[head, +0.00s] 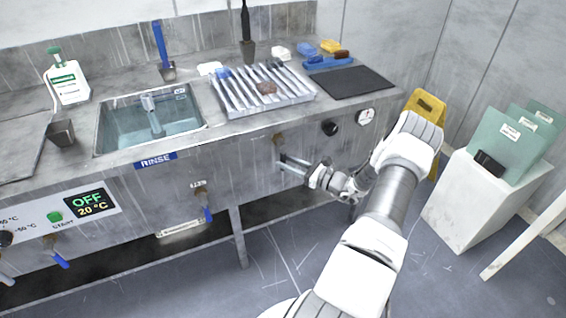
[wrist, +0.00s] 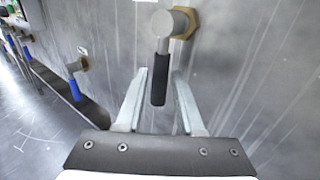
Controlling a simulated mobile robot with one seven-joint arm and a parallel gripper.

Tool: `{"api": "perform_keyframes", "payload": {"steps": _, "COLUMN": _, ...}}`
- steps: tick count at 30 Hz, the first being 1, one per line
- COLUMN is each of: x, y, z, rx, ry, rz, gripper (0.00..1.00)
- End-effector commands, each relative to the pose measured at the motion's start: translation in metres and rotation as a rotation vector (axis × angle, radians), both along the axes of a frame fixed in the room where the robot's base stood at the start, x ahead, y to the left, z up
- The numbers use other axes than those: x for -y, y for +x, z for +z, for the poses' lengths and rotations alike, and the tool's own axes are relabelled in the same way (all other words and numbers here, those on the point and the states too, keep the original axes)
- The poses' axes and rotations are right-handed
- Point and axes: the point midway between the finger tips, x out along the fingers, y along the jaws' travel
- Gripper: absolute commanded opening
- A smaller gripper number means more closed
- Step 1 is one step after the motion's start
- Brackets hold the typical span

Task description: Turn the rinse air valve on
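A valve with a brass nut, grey body and black lever handle (wrist: 160,80) is on the steel front panel in the wrist view. Its handle hangs straight down. In the head view the valve's brass fitting (head: 278,138) shows below the drying rack, with its handle mostly hidden by my gripper. My gripper (wrist: 161,85) is open, with one finger on each side of the black handle. I cannot tell whether either finger touches it. In the head view my gripper (head: 285,167) is at the panel. No label on this valve is readable.
A blue-handled valve (head: 204,200) is left of it, below the RINSE sign (head: 156,160); it also shows in the wrist view (wrist: 77,80). A gauge (head: 365,117) and black knob (head: 330,128) are to the right. The bench leg (head: 238,238) stands below.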

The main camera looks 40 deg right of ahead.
Motion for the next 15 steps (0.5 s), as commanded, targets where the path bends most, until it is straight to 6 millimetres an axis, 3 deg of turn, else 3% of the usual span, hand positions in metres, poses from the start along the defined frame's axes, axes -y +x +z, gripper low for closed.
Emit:
{"api": "perform_keyframes", "payload": {"steps": 6, "x": -0.005, "y": 0.015, "z": 0.0, "rx": -0.001, "ry": 0.0, "rz": -0.001, "gripper": 0.37}}
{"api": "perform_keyframes", "payload": {"steps": 14, "x": -0.006, "y": 0.016, "z": 0.0, "rx": -0.001, "ry": 0.0, "rz": -0.001, "gripper": 0.37}}
{"api": "perform_keyframes", "payload": {"steps": 15, "x": -0.006, "y": 0.016, "z": 0.0, "rx": -0.001, "ry": 0.0, "rz": -0.001, "gripper": 0.33}}
